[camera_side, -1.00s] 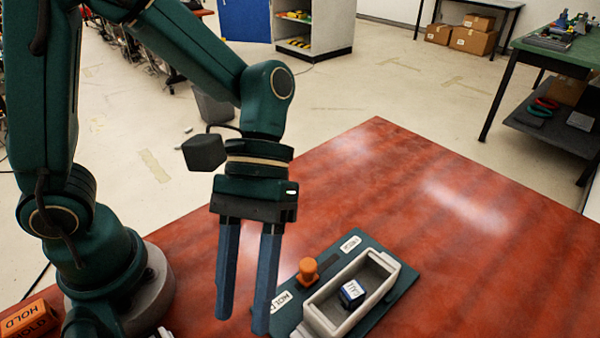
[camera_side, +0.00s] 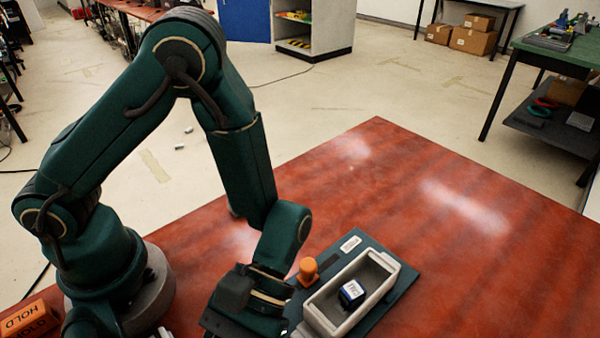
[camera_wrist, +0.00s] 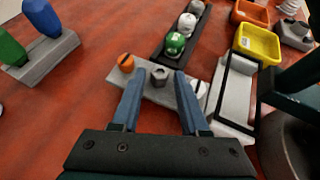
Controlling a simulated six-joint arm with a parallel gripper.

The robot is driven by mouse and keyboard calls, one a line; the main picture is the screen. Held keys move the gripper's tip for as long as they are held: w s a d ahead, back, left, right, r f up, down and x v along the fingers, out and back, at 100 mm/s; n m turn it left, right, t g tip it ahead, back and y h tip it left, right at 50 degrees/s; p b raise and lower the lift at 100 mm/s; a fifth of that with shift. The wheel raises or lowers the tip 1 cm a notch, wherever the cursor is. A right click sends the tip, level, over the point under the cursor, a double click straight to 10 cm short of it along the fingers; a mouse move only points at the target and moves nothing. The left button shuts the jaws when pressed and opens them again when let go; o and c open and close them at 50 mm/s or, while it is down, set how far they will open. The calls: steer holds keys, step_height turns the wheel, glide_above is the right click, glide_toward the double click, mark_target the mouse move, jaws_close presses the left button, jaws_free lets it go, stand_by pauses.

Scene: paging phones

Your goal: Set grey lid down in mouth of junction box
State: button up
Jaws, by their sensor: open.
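The junction box (camera_side: 318,313) is a pale grey open box on a dark green board in the side view, with a small blue-and-white block (camera_side: 351,293) inside. My gripper (camera_wrist: 166,73) is open in the wrist view, its blue fingers spread on either side of a grey hexagonal knob (camera_wrist: 157,76). The knob stands on a light grey slab (camera_wrist: 184,96); I cannot tell whether these form the grey lid. The fingertips are hidden in the side view, and contact with the knob is unclear.
An orange knob (camera_wrist: 125,62) and a white round piece stand close by the fingers. A dark rack of round pieces (camera_wrist: 175,43), yellow (camera_wrist: 257,44) and orange bins (camera_wrist: 249,13) lie beyond. An orange post (camera_side: 307,271) stands beside the junction box. The table's far right is clear.

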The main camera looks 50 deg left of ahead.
jaws_close()
stand_by(0.3)
